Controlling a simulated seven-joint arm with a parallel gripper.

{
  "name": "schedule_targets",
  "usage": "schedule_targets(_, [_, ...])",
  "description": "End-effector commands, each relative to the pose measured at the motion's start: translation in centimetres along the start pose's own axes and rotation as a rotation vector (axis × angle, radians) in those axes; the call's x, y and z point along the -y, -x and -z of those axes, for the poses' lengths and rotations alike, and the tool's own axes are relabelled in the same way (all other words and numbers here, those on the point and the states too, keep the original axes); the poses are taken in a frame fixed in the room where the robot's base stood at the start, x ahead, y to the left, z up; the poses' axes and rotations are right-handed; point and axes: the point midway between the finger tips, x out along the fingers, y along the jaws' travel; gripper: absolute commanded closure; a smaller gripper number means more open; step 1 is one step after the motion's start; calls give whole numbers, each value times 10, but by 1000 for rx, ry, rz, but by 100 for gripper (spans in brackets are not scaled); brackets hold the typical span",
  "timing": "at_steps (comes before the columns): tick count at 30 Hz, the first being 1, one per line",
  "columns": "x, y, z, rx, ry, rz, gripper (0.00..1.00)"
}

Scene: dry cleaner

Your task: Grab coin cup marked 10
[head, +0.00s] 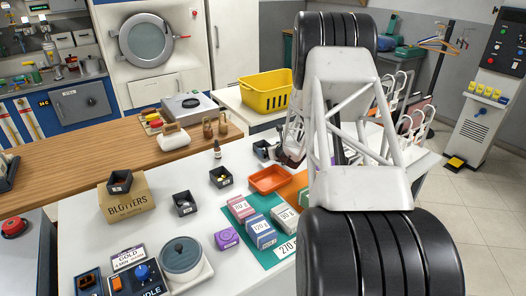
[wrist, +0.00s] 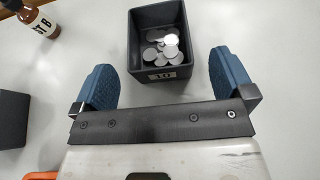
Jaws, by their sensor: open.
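The coin cup marked 10 (wrist: 184,73) is a square, dark grey cup holding several silver coins, upright on the pale counter in the wrist view. Its 10 label faces my gripper. My gripper (wrist: 163,62) is open, with one blue finger on each side of the cup's near end. Gaps show between the fingers and the cup, and most of the cup lies beyond the fingertips. In the head view, a dark cup (head: 261,149) beside my arm appears to be this one. My arm hides much of that area, and no label is readable there.
A brown bottle (wrist: 41,24) stands left of the cup, and another dark cup (wrist: 12,118) is at the left edge. An orange tray (head: 268,187), boxes and more dark cups stand nearer on the counter. A yellow basket (head: 264,100) stands behind.

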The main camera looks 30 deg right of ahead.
Motion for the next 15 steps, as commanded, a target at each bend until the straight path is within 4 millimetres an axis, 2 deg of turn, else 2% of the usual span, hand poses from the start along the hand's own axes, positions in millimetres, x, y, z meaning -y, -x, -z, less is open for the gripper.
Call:
schedule_targets(5, [0, -10, 1, -1, 0, -1, 0])
schedule_targets(15, [-1, -42, 1, 0, 0, 0, 0])
